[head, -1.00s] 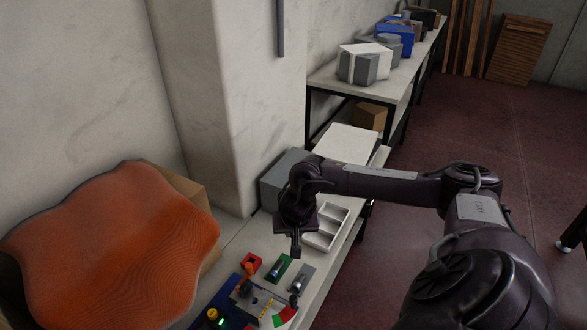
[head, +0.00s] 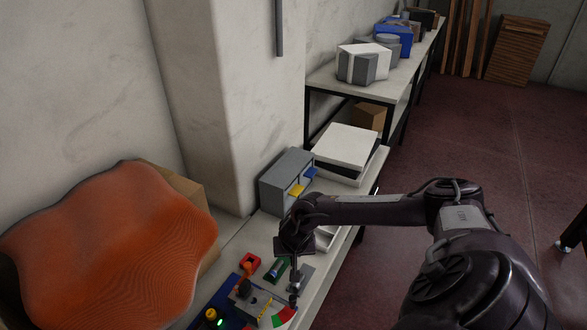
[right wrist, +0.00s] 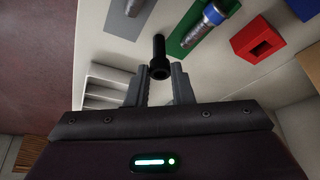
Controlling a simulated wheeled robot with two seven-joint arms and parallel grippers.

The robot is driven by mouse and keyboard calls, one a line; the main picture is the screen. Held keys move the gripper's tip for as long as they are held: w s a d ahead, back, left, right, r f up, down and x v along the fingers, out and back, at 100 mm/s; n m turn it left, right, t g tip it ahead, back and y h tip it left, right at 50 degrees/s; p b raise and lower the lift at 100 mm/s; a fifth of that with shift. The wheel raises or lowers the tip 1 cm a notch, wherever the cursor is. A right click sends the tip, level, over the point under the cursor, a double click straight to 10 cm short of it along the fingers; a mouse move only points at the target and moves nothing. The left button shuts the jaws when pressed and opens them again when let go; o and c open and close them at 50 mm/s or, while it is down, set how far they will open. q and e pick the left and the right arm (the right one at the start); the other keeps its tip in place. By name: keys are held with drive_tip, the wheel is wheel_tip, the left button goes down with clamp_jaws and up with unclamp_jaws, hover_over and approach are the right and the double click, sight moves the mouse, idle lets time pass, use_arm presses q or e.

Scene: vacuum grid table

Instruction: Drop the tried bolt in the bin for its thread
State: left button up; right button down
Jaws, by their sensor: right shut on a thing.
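My right gripper (right wrist: 158,88) is shut on a black bolt (right wrist: 158,55), whose round head is nearest the camera and whose shank points away. In the head view my right gripper (head: 295,263) is over the bench, above a grey plate (head: 306,273) and beside a green plate (head: 270,274). Each plate carries a metal cylinder; the green one's has a blue band. A grey two-bay bin unit (head: 271,188) with a yellow and a blue front tab stands farther back. The bolt's thread is too small to read. My left gripper is not in view.
A white divided tray (right wrist: 103,90) is partly hidden behind my arm in the head view. A red block with a square hole (head: 250,261) and a blue-based fixture with a dial (head: 250,300) are at the front. A white box (head: 346,145) stands behind the bins.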

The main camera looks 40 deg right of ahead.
drive_tip(key=shift+f, duration=0.15)
drive_tip(key=c, duration=1.3)
unclamp_jaws()
drive_tip(key=shift+o, duration=0.2)
